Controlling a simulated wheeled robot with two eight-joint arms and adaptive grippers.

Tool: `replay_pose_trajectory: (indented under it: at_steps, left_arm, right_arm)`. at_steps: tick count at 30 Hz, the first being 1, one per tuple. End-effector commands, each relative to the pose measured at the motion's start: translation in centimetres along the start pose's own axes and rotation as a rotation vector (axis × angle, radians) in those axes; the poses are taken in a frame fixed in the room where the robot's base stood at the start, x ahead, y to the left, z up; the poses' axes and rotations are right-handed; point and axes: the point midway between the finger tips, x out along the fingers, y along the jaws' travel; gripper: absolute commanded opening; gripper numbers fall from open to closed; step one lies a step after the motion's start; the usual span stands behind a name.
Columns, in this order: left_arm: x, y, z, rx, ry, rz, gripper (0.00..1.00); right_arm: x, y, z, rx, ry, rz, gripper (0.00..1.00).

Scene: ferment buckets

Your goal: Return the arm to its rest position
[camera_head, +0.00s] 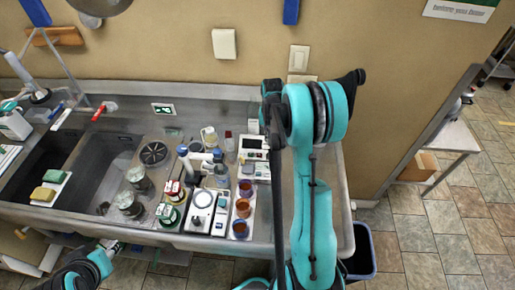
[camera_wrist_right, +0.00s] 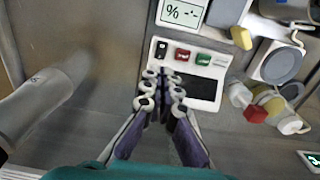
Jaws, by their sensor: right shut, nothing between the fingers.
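My right arm (camera_head: 312,215) is teal and rises at the right end of the steel counter, bent at the top. In the right wrist view my right gripper (camera_wrist_right: 164,82) has its fingers together with nothing between them. It is in front of a white device with red and green buttons (camera_wrist_right: 188,75) and a dark display. I cannot tell whether it touches the device. In the head view the right gripper is not clear. My left gripper (camera_head: 113,246) is at the lower left, by the counter's front edge, small and partly shown; its fingers are not readable.
The steel counter (camera_head: 330,190) holds a sink (camera_head: 95,165), glass jars (camera_head: 140,178), a scale (camera_head: 201,199) and orange-brown cups (camera_head: 242,208). In the wrist view a percent display (camera_wrist_right: 183,13) is above the buttons. A blue bin (camera_head: 360,250) stands right of the counter.

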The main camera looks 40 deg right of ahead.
Motion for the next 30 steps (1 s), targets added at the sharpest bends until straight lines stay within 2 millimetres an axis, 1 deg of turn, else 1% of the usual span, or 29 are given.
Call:
replay_pose_trajectory:
  at_steps: [13,17,20,23,26,27,29,30]
  left_arm:
    - [0.1,0.0,0.1,0.000,0.000,0.000,0.40]
    - [0.8,0.0,0.6,0.000,0.000,0.000,0.40]
    - [2.0,0.0,1.4,0.000,0.000,0.000,0.40]
    - [3.4,0.0,2.5,0.000,0.000,0.000,0.40]
    - [4.8,0.0,3.4,0.000,0.000,0.000,0.40]
    - [5.3,0.0,3.8,0.000,0.000,0.000,0.40]
    - [6.1,0.0,4.4,0.000,0.000,0.000,0.40]
    - [6.6,0.0,4.7,0.000,0.000,0.000,0.40]
  right_arm:
    - [0.1,-0.1,0.1,-0.002,0.001,0.000,0.00]
    - [-0.7,-1.0,1.0,-0.030,0.024,-0.005,0.00]
    - [-2.1,-2.7,2.8,-0.083,0.069,-0.016,0.00]
    - [-3.7,-4.6,5.7,-0.156,0.130,-0.033,0.00]
    - [-4.9,-6.2,8.8,-0.231,0.194,-0.052,0.00]
    - [-5.3,-6.7,10.2,-0.259,0.219,-0.059,0.00]
    - [-5.6,-7.4,12.2,-0.303,0.257,-0.072,0.00]
    - [-5.7,-7.8,13.6,-0.333,0.282,-0.081,0.00]
